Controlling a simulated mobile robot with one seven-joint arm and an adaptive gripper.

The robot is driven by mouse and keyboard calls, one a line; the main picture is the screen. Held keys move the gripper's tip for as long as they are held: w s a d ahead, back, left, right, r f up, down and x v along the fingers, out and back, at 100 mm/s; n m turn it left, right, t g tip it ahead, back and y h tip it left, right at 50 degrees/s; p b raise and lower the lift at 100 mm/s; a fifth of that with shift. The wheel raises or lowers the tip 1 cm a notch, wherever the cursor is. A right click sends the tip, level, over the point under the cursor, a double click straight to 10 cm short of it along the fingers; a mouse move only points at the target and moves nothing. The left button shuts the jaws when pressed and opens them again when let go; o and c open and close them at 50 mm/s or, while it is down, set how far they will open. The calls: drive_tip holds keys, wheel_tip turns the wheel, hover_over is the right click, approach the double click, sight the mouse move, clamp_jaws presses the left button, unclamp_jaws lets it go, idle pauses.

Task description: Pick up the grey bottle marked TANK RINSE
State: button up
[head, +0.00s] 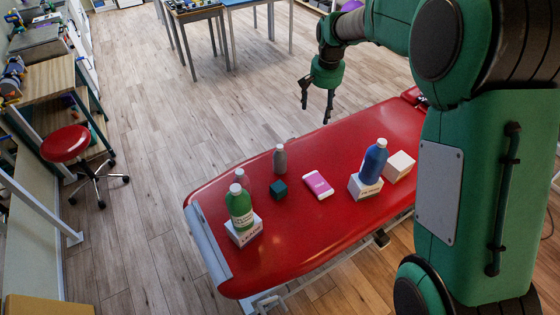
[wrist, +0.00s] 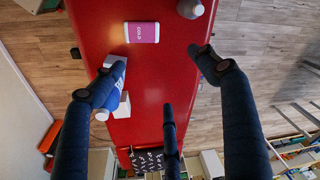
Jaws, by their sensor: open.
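A small grey bottle (head: 280,160) stands upright on the red treatment table, near its far edge. Another greyish bottle (head: 240,177) is partly hidden behind the green bottle (head: 240,208). I cannot read TANK RINSE on either. In the wrist view a grey bottle (wrist: 190,8) is cut by the top edge, beyond the fingertips. My gripper (head: 316,112) is open and empty, above and beyond the table's far edge, right of the standing grey bottle. In the wrist view my gripper (wrist: 160,75) has its fingers spread, with nothing between them but table and floor below.
The front middle is clear.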

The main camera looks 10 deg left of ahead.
drive_tip(key=w+a+f, duration=0.5)
drive_tip(key=a+f, duration=0.3)
drive_tip(key=f, duration=0.3)
drive_tip(key=g, duration=0.2)
hover_over(279, 153)
drive_tip(key=w, duration=0.2)
drive_tip(key=shift+h, duration=0.3)
drive_tip(key=f, duration=0.9)
drive_tip(key=f+p, duration=0.1)
drive_tip(key=f, duration=0.4)
drive_tip(key=shift+s+a+f, duration=0.1)
drive_tip(key=shift+s+f, duration=0.05)
drive_tip(key=shift+s, duration=0.1)
drive_tip(key=shift+f, duration=0.1)
drive_tip(key=shift+f+b, duration=0.3)
drive_tip(key=shift+f, duration=4)
drive_tip(key=shift+f, duration=0.1)
drive_tip(key=shift+w+f, duration=0.1)
drive_tip(key=shift+f, duration=2.45)
